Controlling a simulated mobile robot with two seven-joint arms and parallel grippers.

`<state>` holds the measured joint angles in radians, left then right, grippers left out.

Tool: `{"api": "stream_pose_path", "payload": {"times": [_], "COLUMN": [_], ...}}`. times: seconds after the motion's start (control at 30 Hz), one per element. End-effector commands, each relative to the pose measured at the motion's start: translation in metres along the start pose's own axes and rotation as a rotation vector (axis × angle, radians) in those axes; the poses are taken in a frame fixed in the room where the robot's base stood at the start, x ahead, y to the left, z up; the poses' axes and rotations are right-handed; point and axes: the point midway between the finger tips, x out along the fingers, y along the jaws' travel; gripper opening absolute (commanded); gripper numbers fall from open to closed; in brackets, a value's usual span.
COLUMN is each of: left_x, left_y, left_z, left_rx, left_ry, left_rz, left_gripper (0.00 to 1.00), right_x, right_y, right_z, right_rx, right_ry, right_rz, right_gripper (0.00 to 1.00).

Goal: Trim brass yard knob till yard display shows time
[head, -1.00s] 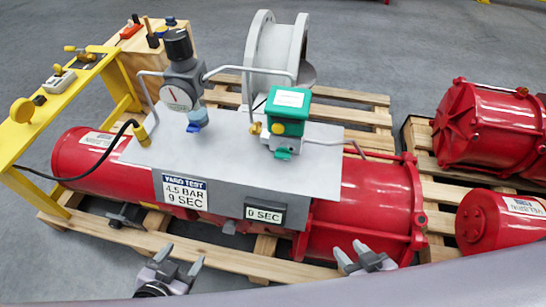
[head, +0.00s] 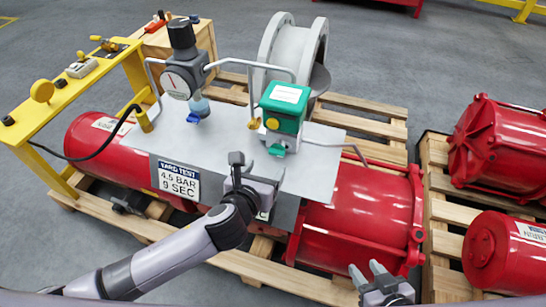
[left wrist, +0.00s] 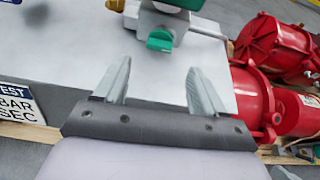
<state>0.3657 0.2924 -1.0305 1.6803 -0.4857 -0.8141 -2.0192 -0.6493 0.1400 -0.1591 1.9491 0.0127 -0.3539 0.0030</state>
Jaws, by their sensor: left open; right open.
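The small brass knob (head: 253,124) sits on the left side of the green-topped unit (head: 285,108) on the grey plate; its edge shows at the top of the left wrist view (left wrist: 116,5). My left gripper (head: 257,168) is open and empty over the plate's front part, in front of the knob and apart from it. The display (head: 263,215), which read 0 SEC earlier, is almost wholly hidden behind my left gripper. The sign (head: 179,181) reads YARD TEST, 4.5 BAR, 9 SEC. My right gripper (head: 368,272) is open and empty at the bottom, before the red cylinder.
A gauge and black-knobbed regulator (head: 181,70) stand left of the green unit. A green tab (head: 277,150) juts out below it. Grey pipes cross behind. A yellow bench (head: 30,125) stands at left, and more red actuators (head: 500,150) lie on a pallet at right.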

Motion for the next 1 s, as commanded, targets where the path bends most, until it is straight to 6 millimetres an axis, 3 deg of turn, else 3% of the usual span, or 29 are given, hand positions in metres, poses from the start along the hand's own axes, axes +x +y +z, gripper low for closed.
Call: {"api": "stream_pose_path", "payload": {"times": [0.17,0.6,1.0], "left_x": [0.009,0.06,0.073], "left_y": [0.001,0.0,0.0], "left_z": [0.002,0.002,0.003], "left_rx": [0.053,0.046,0.045], "left_ry": [-0.008,-0.007,-0.006], "left_rz": [0.006,0.004,0.003], "left_gripper": [0.7,0.7,0.7], "right_x": [0.002,0.009,0.009], "right_y": [0.0,0.0,-0.001], "right_z": [0.002,0.012,0.01], "right_rx": [0.0,0.001,0.004], "right_ry": [0.0,-0.001,0.003], "right_rz": [0.0,-0.001,-0.003], "right_gripper": [0.43,0.43,0.43]}}
